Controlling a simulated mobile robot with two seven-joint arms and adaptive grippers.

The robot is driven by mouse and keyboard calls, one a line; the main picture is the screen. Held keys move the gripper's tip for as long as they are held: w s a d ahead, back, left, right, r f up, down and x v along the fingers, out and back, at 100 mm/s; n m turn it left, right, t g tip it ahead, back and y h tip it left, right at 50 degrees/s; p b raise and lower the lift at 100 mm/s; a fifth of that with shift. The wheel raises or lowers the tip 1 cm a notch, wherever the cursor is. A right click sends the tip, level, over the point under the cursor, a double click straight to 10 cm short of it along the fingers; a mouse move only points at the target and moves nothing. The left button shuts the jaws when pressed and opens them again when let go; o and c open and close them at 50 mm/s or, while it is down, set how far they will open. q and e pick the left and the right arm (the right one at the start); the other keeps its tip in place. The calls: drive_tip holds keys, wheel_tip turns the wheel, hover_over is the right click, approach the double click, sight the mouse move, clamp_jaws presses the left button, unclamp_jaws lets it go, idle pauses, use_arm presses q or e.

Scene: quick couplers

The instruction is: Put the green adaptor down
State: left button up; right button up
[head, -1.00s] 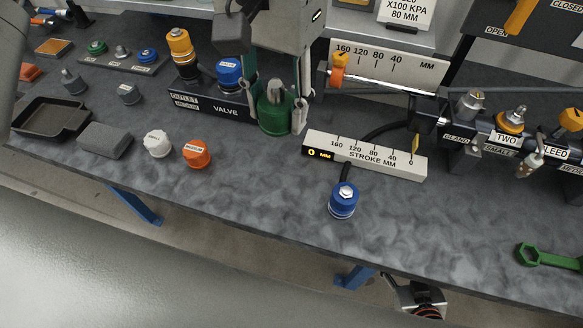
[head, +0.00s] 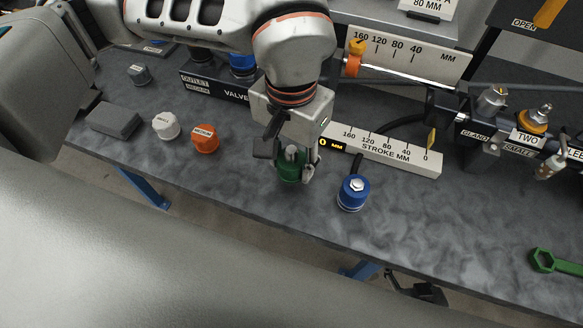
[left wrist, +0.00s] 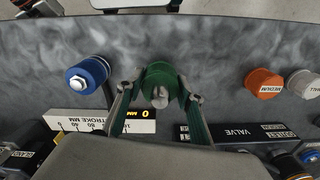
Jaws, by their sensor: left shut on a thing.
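The green adaptor (head: 289,166) is a round green piece with a grey metal fitting on top. My left gripper (head: 290,160) is shut on it from above, over the bench between the orange cap and the blue coupler. In the left wrist view the adaptor (left wrist: 160,82) sits between the two green-padded fingers of the gripper (left wrist: 158,92). The adaptor is upright. Whether its underside touches the bench or hangs just above it I cannot tell. My right gripper is not clearly seen.
An orange cap (head: 205,139) and a white cap (head: 165,126) stand to the left. The stroke scale (head: 385,152) and valve block (head: 220,88) are behind. Bench (head: 250,195) in front is clear.

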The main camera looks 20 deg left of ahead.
sight(291, 150)
use_arm(q)
drive_tip(key=shift+f, duration=1.7)
drive_tip(key=shift+f, duration=0.2)
drive_tip(key=o, duration=1.2)
wheel_tip(291, 150, up, 12)
drive_tip(key=shift+r, duration=0.25)
drive_tip(key=shift+s, duration=0.15)
